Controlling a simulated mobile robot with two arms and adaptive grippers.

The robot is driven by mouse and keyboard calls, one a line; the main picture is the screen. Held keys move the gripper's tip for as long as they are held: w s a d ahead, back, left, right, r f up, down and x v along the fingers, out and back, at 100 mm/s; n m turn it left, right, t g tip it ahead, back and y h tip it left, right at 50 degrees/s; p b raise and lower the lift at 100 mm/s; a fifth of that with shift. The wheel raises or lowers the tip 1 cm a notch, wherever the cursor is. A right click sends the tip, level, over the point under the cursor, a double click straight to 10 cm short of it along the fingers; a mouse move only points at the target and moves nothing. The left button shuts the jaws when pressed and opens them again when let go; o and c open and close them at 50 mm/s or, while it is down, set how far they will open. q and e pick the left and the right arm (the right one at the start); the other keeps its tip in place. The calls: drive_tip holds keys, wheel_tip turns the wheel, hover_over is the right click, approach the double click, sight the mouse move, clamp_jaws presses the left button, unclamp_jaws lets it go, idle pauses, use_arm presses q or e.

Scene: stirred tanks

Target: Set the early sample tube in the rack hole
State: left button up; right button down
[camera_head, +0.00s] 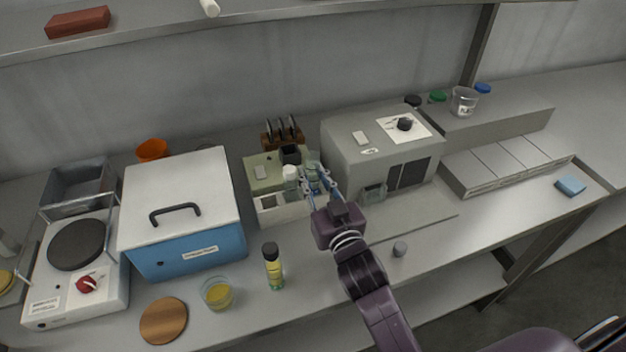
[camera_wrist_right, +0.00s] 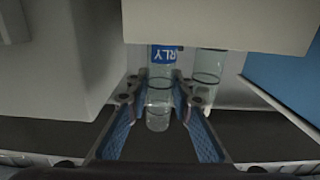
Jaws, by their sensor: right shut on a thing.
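My right gripper (camera_head: 318,184) is shut on the early sample tube (camera_wrist_right: 158,93), a clear tube with a blue label ending in "RLY". In the right wrist view the tube is between the blue-padded fingers (camera_wrist_right: 158,112), and a pale block hides its upper end. In the head view the held tube (camera_head: 312,172) is partly covered by the fingers, at the right end of the pale rack (camera_head: 292,212). A second tube (camera_head: 291,175) with a white cap stands at the rack, left of the gripper. I cannot tell whether the held tube is in a hole. My left gripper is out of view.
A grey instrument box (camera_head: 350,150) stands close right of the gripper, and a green unit (camera_head: 262,183) is behind the rack. A blue box with a white lid (camera_head: 185,190) is to the left. A yellow bottle (camera_head: 273,268) and a beaker (camera_head: 218,294) stand in front.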

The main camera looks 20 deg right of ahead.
drive_tip(key=shift+f, duration=0.6)
drive_tip(key=shift+f+b, duration=0.4)
drive_tip(key=shift+f, duration=0.15)
drive_tip(key=c, duration=2)
unclamp_jaws()
drive_tip(key=shift+f, duration=0.1)
